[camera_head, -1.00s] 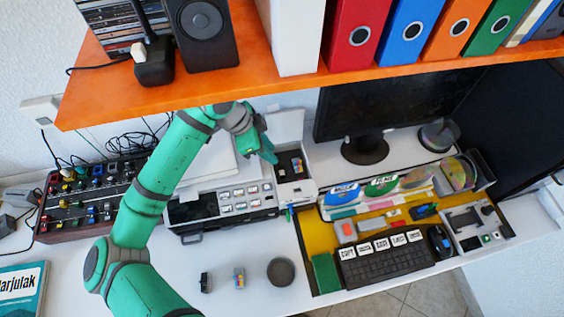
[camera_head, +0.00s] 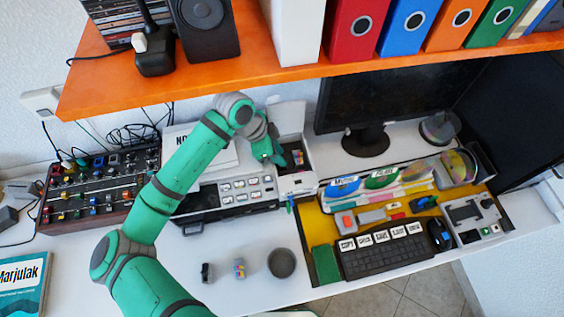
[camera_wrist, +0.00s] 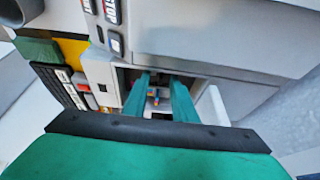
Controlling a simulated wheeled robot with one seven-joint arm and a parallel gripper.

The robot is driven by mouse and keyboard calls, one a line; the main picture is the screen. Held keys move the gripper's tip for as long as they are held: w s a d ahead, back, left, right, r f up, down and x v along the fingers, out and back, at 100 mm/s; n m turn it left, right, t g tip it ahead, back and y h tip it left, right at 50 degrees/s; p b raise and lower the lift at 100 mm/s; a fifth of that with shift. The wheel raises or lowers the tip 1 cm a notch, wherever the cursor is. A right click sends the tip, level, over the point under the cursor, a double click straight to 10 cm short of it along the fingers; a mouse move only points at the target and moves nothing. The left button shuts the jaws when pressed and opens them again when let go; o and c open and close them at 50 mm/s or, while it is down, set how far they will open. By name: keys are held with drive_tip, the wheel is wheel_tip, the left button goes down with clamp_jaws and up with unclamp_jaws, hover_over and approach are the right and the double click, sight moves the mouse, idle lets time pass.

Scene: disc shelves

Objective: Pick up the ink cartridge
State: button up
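A small ink cartridge with coloured patches (camera_head: 298,157) sits in the open dark compartment of the printer (camera_head: 226,216). My gripper (camera_head: 277,160) is just left of it in the head view, at the compartment's edge. In the wrist view, the two green fingers of my gripper (camera_wrist: 161,96) are apart and point into the compartment. The coloured cartridge (camera_wrist: 154,96) shows in the gap between them, apparently beyond or between the tips. I cannot tell whether either finger touches it. A second coloured cartridge (camera_head: 239,268) and a black one (camera_head: 207,272) stand on the desk.
The printer's raised lid (camera_head: 287,116) stands behind the compartment. A monitor (camera_head: 385,100) is to the right. The orange shelf (camera_head: 300,78) hangs above my arm. A yellow organiser with a keyboard (camera_head: 385,251) lies right of the printer. A round dark cup (camera_head: 281,263) stands in front.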

clamp_jaws()
drive_tip(key=shift+w+r, duration=0.1)
